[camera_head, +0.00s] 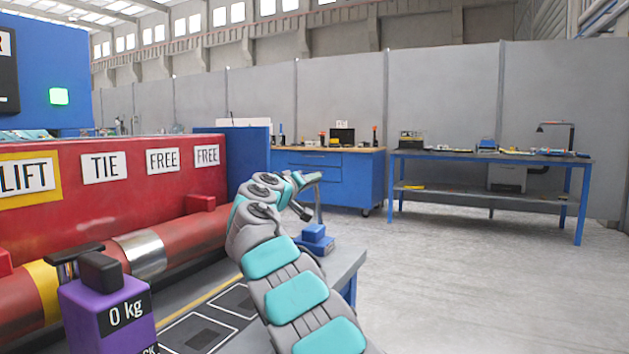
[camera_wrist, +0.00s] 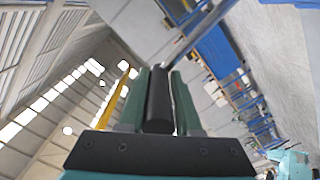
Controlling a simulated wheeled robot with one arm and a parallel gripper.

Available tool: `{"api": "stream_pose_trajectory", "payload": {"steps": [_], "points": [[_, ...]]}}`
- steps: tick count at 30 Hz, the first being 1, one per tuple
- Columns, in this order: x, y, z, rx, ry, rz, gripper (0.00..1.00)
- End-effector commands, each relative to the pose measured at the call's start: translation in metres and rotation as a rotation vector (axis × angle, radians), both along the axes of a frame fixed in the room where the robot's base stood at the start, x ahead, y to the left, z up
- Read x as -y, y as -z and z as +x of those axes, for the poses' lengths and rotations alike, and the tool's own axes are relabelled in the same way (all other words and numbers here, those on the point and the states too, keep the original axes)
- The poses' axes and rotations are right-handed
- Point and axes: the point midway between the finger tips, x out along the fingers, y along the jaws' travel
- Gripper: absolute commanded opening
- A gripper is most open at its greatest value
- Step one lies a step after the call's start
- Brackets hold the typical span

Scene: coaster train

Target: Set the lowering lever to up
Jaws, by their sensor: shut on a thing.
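In the wrist view, my gripper (camera_wrist: 160,72) has its two green fingers closed on a black cylindrical handle (camera_wrist: 159,103), which looks like the grip of the lowering lever. A thin grey metal rod (camera_wrist: 197,32) runs from the handle's far end toward the upper right of that view. In the head view, my arm reaches up from the bottom and bends at the wrist, above a small blue block (camera_head: 314,241) at the bench corner. I cannot tell the lever's exact position.
A red panel (camera_head: 125,210) at left carries LIFT, TIE and FREE signs, with LIFT framed yellow. A red cylinder (camera_head: 190,236) lies before it. A purple block (camera_head: 108,310) reads 0 kg. A green lamp (camera_head: 59,96) glows. Open floor (camera_head: 500,280) lies right.

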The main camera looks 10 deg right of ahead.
Motion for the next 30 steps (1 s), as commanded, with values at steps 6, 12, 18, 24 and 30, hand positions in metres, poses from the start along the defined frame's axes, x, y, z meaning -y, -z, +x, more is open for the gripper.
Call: {"api": "stream_pose_trajectory", "payload": {"steps": [6,12,18,24,30], "points": [[-0.0054,0.0014,0.0058,-0.052,0.004,-0.064,0.0],[-0.0082,0.0035,0.0074,-0.066,0.004,-0.086,0.0],[-0.0086,0.0044,0.0076,-0.069,0.004,-0.09,0.0],[-0.0085,0.0048,0.0077,-0.069,0.005,-0.088,0.36],[-0.0094,0.0041,0.0077,-0.068,0.003,-0.088,0.58]]}}
